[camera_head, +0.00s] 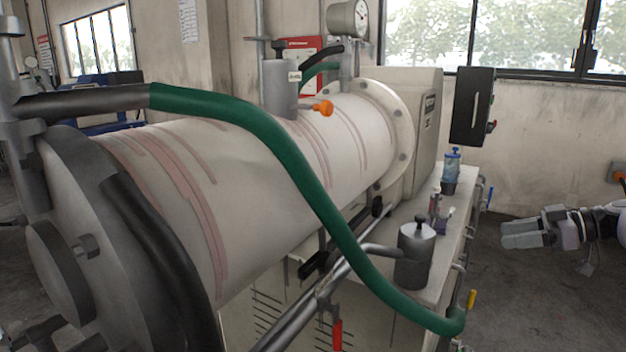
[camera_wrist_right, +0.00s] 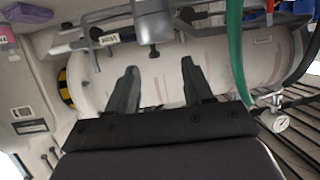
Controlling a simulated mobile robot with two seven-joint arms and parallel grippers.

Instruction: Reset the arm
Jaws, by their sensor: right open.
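My right gripper (camera_head: 522,234) reaches in from the right edge of the head view, pointing left. It is over the dark floor, to the right of the mill bench and apart from it. In the right wrist view my right gripper's two dark fingers (camera_wrist_right: 158,88) stand apart with nothing held between them. Beyond them lies the white mill drum (camera_wrist_right: 215,75), turned over in that view. The same drum (camera_head: 260,185) fills the left and middle of the head view. My left gripper is in neither view.
A green hose (camera_head: 295,170) runs over the drum down to the bench's right side. On the bench (camera_head: 405,285) stand a grey lidded canister (camera_head: 414,262) and a blue bottle (camera_head: 452,167). A black box (camera_head: 472,107) is at the back wall. Floor (camera_head: 540,300) under my right gripper looks clear.

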